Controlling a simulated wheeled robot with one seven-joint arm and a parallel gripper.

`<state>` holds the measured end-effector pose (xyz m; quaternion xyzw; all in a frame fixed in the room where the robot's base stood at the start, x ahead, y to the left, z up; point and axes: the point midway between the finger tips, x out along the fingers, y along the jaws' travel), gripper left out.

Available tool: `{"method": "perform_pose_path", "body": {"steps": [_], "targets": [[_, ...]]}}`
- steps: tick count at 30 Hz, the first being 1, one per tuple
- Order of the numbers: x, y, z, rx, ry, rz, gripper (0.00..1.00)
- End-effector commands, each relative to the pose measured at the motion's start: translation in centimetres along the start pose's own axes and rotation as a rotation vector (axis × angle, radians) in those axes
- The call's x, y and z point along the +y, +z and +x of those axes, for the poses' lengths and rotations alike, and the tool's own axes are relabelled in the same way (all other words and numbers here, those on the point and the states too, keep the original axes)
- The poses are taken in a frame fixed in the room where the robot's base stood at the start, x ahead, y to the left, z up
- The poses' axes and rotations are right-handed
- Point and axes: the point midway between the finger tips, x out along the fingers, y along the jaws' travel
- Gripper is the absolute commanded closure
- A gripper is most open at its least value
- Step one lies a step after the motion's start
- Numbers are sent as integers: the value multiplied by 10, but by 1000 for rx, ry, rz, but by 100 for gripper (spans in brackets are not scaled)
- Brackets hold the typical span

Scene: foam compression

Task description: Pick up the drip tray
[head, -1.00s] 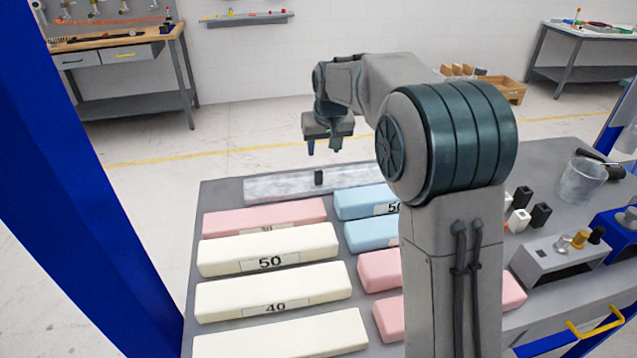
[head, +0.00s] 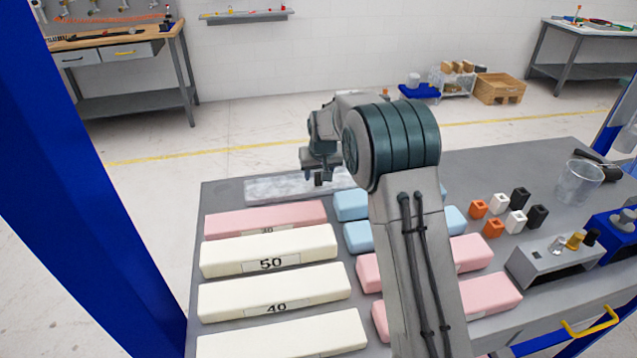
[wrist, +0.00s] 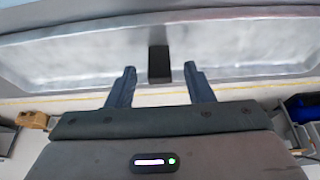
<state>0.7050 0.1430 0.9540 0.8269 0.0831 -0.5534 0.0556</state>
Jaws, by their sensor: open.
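The drip tray (head: 275,189) is a long, shallow, silvery metal tray at the far edge of the grey table. A small black upright grip (wrist: 159,64) stands at its middle. My gripper (head: 319,181) is above the tray at that grip. In the wrist view my gripper (wrist: 158,72) is open, with one finger on each side of the black grip and gaps between. I cannot tell whether the fingertips are level with the grip. The tray's right part is hidden behind my arm in the head view.
Cream foam blocks (head: 268,250), pink blocks (head: 265,219) and blue blocks (head: 352,204) fill the table in front of the tray. Small cubes (head: 499,203), a clear beaker (head: 579,182) and a grey fixture (head: 552,260) stand at the right. A blue post (head: 90,180) rises at the left.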

Motion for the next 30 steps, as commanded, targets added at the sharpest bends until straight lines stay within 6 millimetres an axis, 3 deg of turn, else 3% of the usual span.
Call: {"method": "perform_pose_path", "body": {"steps": [9, 15, 25, 30], "targets": [[0, 0, 6, 2, 0, 0, 53], [0, 0, 6, 1, 0, 0, 100], [0, -1, 4, 3, 0, 0, 100], [0, -6, -7, 5, 0, 0, 100]]}}
